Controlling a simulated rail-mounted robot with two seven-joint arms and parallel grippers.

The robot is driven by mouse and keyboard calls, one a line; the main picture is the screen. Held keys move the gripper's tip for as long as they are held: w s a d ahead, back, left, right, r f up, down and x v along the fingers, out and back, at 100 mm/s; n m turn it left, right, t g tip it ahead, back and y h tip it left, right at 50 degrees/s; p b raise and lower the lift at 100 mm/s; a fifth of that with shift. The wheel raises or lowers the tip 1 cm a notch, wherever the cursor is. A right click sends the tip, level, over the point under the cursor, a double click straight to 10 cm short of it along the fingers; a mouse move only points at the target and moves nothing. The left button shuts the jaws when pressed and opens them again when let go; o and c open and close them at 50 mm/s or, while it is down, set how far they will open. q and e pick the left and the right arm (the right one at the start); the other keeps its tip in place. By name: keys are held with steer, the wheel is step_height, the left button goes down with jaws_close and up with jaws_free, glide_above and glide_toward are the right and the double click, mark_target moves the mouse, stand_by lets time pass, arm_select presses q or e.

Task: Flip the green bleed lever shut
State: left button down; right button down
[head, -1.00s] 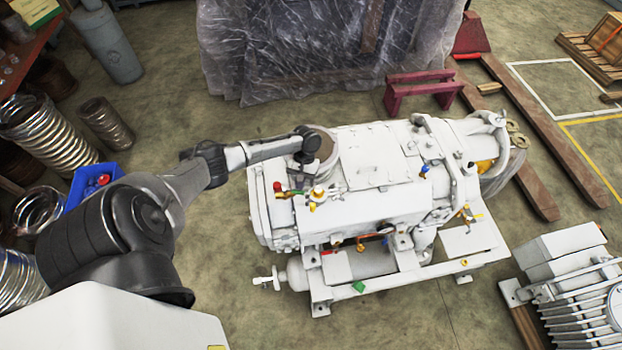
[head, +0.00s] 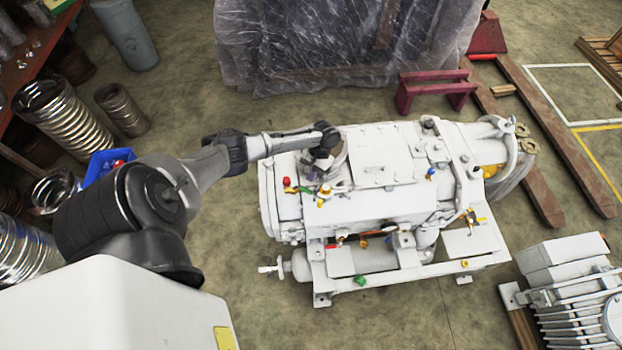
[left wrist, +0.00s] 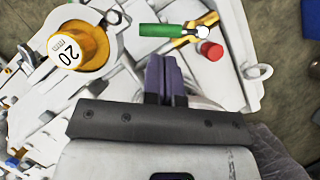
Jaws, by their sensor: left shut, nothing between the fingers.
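The green bleed lever (left wrist: 160,30) shows near the top of the left wrist view, lying sideways beside a brass fitting (left wrist: 190,38) and a red cap (left wrist: 210,51). In the head view the lever (head: 304,190) is small, between the red cap (head: 286,182) and a yellow-and-white fitting (head: 324,192) on the white pump (head: 370,203). My left gripper (left wrist: 163,66) is shut and empty. Its purple fingers point toward the lever with a gap in the picture; their height above the pump is hard to tell. My right gripper is not in view.
A yellow cap marked 20 (left wrist: 76,45) stands left of my fingers in the left wrist view. Another green part (head: 361,281) is low on the pump frame. A blue bin (head: 105,166) and metal coils (head: 62,112) stand at the left. Open floor lies in front of the pump.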

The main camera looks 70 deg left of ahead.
arm_select(q)
steer(key=p+v, duration=0.3)
steer(key=v, duration=0.3)
steer(key=shift+a+r, duration=0.25)
steer(key=shift+r, duration=0.05)
steer(key=shift+w, duration=0.1)
